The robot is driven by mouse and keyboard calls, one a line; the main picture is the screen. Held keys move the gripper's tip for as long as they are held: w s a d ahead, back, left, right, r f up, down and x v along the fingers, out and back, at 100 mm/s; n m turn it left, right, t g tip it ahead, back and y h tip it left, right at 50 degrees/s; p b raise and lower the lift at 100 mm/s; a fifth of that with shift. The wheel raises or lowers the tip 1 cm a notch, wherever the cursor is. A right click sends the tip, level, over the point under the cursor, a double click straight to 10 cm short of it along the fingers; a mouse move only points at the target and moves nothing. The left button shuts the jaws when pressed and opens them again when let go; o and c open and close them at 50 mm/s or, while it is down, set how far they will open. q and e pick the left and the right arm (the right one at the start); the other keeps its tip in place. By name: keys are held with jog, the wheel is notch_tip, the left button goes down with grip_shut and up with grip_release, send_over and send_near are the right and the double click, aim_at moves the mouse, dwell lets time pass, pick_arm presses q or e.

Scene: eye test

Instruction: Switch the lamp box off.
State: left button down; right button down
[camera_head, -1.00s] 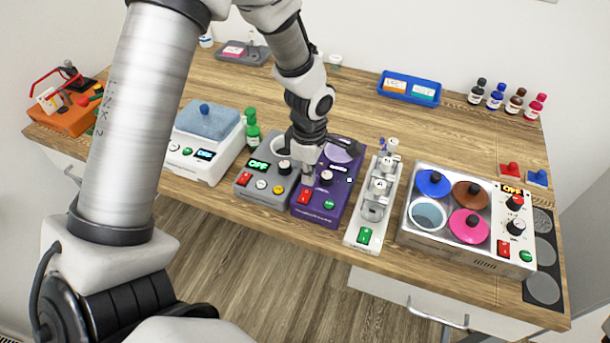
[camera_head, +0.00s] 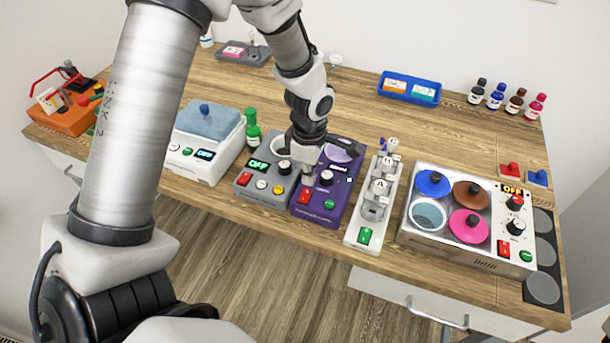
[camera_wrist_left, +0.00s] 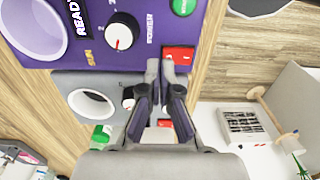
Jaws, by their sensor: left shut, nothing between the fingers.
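The purple box (camera_head: 318,216), which I take to be the lamp box, stands at the table's front edge. It has a red button (camera_head: 305,196), a green button (camera_head: 328,204), a black knob (camera_head: 326,176) and a round opening. In the left wrist view its display (camera_wrist_left: 76,17) reads "READY". My left gripper (camera_head: 308,183) is shut and empty, pointing down at the red button. In the left wrist view the fingertips (camera_wrist_left: 167,66) are at the edge of the red button (camera_wrist_left: 181,54) and partly cover it. I cannot tell whether they touch. My right gripper is not in view.
A grey box (camera_head: 246,191) showing "OFF" stands close on the left, and a white slim device (camera_head: 350,235) close on the right. Further right is a white box (camera_head: 430,248) with coloured lids. A blue tray (camera_head: 409,78) lies behind, with clear table around it.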

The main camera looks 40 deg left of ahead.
aim_at(309, 190)
pick_arm(q)
jog(key=shift+f+b, duration=1)
jog(key=shift+f, duration=0.2)
dwell(0.7)
notch_tip(309, 190, up, 7)
jog(key=p, duration=0.5)
dwell(0.5)
